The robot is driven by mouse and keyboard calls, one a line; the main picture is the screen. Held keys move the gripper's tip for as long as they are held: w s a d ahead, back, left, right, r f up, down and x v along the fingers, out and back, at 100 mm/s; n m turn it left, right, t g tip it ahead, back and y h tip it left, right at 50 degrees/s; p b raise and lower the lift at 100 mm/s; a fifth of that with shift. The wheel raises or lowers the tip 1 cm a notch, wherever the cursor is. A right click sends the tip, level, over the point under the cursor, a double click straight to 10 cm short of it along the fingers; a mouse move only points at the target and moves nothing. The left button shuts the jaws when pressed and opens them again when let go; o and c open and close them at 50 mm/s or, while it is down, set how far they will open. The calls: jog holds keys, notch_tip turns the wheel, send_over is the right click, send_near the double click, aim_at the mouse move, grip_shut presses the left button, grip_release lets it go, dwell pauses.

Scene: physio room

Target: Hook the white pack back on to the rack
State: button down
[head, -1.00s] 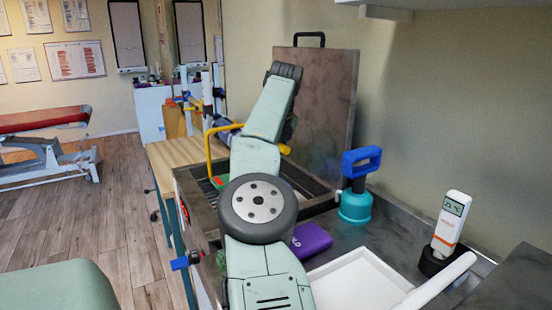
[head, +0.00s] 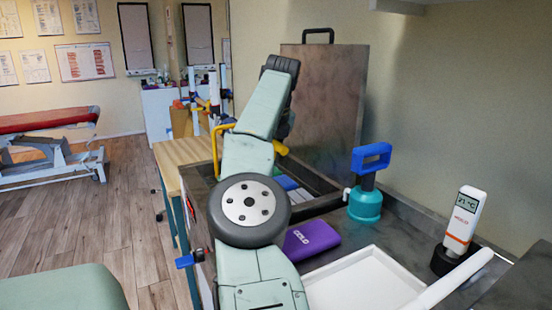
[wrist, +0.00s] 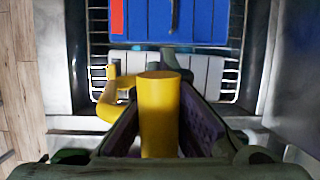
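In the wrist view, my gripper (wrist: 160,125) has its fingers on both sides of a thick yellow handle (wrist: 160,110) and looks shut on it. A thinner yellow tube (wrist: 115,110) bends away on the left toward a white pack (wrist: 195,75). Whether the tube is hooked to that pack I cannot tell. The white pack lies across the wire rack (wrist: 235,50), beside a blue pack (wrist: 180,20) with a red patch. In the head view, the yellow handle (head: 281,148) shows behind my arm, over the open tank (head: 325,205). My gripper is hidden there.
The tank's lid (head: 325,100) stands open behind it. A purple pack (head: 310,240) lies in front, near a white tray (head: 365,280). A teal tool with a blue handle (head: 367,185) and a thermometer (head: 463,220) stand to the right. A wooden table (head: 170,165) stands at left.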

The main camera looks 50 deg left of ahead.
jog(key=s+b, duration=0.1)
jog(key=s, duration=0.2)
jog(key=s+b, duration=0.1)
jog(key=shift+s+a+b, duration=0.25)
jog(key=shift+a+b, duration=0.1)
jog(key=shift+a, duration=0.05)
dwell(0.4)
jog(key=shift+d, duration=0.15)
